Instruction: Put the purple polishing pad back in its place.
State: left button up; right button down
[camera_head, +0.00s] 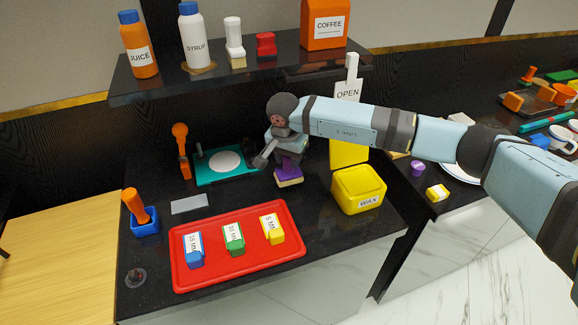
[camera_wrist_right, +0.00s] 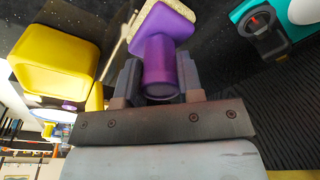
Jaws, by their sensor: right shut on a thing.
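The purple polishing pad (camera_head: 288,172) has a purple handle and body on a cream sole. My right gripper (camera_head: 286,153) points down over the black counter and is shut on its handle. In the right wrist view the purple handle (camera_wrist_right: 160,68) sits between the fingers of the right gripper (camera_wrist_right: 159,82), with the cream sole beyond. I cannot tell whether the sole touches the counter. A white pad (camera_head: 234,40) with a cream sole and a red pad (camera_head: 265,44) stand on the raised shelf (camera_head: 180,87). My left gripper is not in view.
A teal board (camera_head: 212,177) with a white disc lies left of the gripper. A red tray (camera_head: 185,275) with several labelled blocks lies in front. An OPEN sign (camera_head: 348,90) stands behind my right arm.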

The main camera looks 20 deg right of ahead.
aim_at(289, 168)
notch_tip(289, 168, down, 3)
jog(key=shift+s, duration=0.15)
jog(key=shift+f+b, duration=0.2)
jog(key=shift+b, duration=0.1)
jog(key=c, duration=0.8)
grip_release()
jog(key=shift+o, duration=0.2)
jog(key=shift+r, duration=0.1)
